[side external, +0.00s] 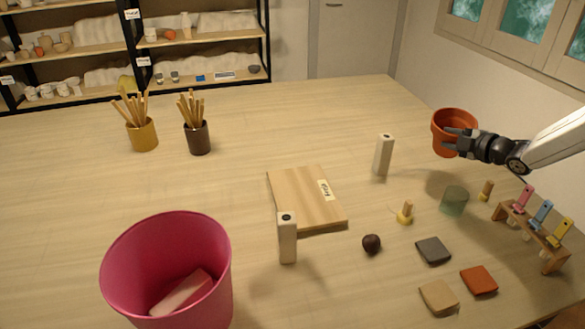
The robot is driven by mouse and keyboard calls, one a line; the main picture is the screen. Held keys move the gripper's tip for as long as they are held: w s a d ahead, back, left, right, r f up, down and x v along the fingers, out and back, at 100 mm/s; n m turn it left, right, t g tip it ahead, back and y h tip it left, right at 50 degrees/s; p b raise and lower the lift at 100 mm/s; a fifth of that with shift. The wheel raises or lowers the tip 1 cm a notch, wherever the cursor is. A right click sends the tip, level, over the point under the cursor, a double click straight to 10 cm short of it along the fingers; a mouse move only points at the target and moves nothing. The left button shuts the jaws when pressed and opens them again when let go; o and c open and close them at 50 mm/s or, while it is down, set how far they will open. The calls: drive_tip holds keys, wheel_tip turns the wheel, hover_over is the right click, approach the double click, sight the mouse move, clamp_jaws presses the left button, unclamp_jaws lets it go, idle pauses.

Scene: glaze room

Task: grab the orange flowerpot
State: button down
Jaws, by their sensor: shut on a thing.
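The orange flowerpot (446,124) is at the right side of the table, near the wall, its open top facing up and slightly tilted. My gripper (459,141) reaches in from the right and is shut on the flowerpot's right side. The dark fingers cover part of the pot's side. Whether the pot's base touches the table is hard to tell from this view.
A white block (383,155) stands left of the pot. A green translucent cup (454,201) and a wooden rack (535,236) with coloured tools are in front. A pink bucket (120,270) stands front left. The table's back middle is clear.

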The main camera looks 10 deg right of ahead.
drive_tip(key=s+a+r, duration=0.1)
drive_tip(key=s+r, duration=0.4)
drive_tip(key=s, duration=0.5)
drive_tip(key=shift+r, duration=0.4)
drive_tip(key=shift+s, duration=0.1)
